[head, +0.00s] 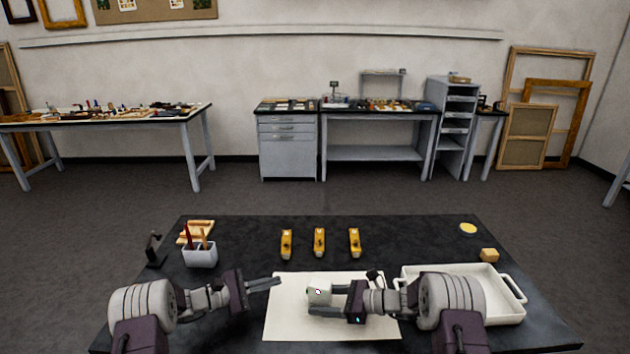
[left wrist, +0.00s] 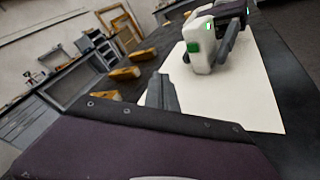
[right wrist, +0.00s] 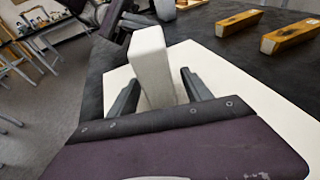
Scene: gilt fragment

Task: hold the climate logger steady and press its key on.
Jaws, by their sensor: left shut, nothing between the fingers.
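The climate logger (head: 318,293) is a small off-white box on the pale sheet (head: 283,318). In the left wrist view the logger (left wrist: 203,57) shows a green patch on its near face; I cannot tell whether this is its key. The right wrist view shows the logger's plain back (right wrist: 152,70) between the fingers (right wrist: 160,90). My left gripper (head: 279,281) is shut and empty, left of the logger and apart from it. Its fingertips also show in the left wrist view (left wrist: 160,80).
Several yellow-orange blocks, such as one (head: 319,243), stand in a row behind the sheet. A cream tray (head: 510,292) is at right, partly behind my right arm. A pen cup (head: 200,257) stands at left. A small tan block (head: 489,255) and yellow disc (head: 468,229) lie at the back right.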

